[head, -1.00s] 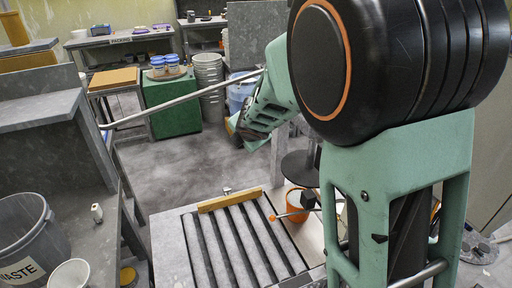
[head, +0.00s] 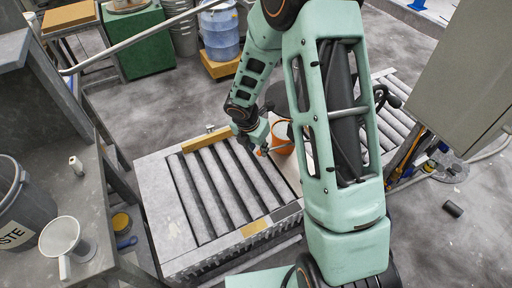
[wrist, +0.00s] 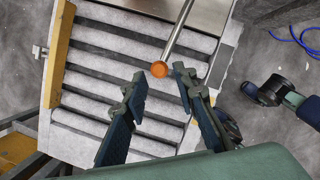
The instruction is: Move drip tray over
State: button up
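I cannot make out a drip tray for certain in either view. My gripper (wrist: 159,82) is open, its two dark fingers spread above the grey rollers. An orange ball knob (wrist: 160,69) on the end of a metal rod shows between the fingertips. I cannot tell whether the fingers touch it. In the head view my gripper (head: 258,145) is low beside the right side of the roller bed (head: 172,215), partly hidden by my arm. An orange pail (head: 283,137) stands just right of it, partly hidden too.
A yellow bar (head: 206,139) edges the far end of the rollers. A blue-grey drum (head: 219,32) stands behind. Open floor lies beyond the rollers.

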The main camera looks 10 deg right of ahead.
aim_at(259, 152)
jog(key=b+x, duration=0.2)
jog(key=x, duration=0.1)
jog(key=shift+f, duration=0.2)
jog(key=shift+r+p, duration=0.25)
jog(key=shift+p, duration=0.05)
jog(key=shift+c, duration=1)
jog(key=shift+w, duration=0.1)
jog(key=c, duration=0.4)
jog(key=shift+s+d+r+b, duration=0.1)
jog(key=shift+s+d+b, duration=0.15)
jog(key=shift+s, duration=0.35)
jog(key=shift+s+d+f+b, duration=0.1)
jog(key=shift+s+d+b, duration=0.15)
jog(key=shift+s, duration=0.35)
jog(key=shift+s+d+r+b, duration=0.1)
jog(key=shift+s+d+b, duration=0.15)
jog(key=shift+s, duration=0.4)
jog(key=shift+c, duration=0.2)
jog(key=shift+s+d+b, duration=0.55)
jog(key=shift+s+d, duration=0.5)
jog(key=shift+s, duration=0.35)
jog(key=shift+s+d, duration=0.1)
jog(key=shift+s, duration=0.1)
jog(key=shift+s, duration=0.1)
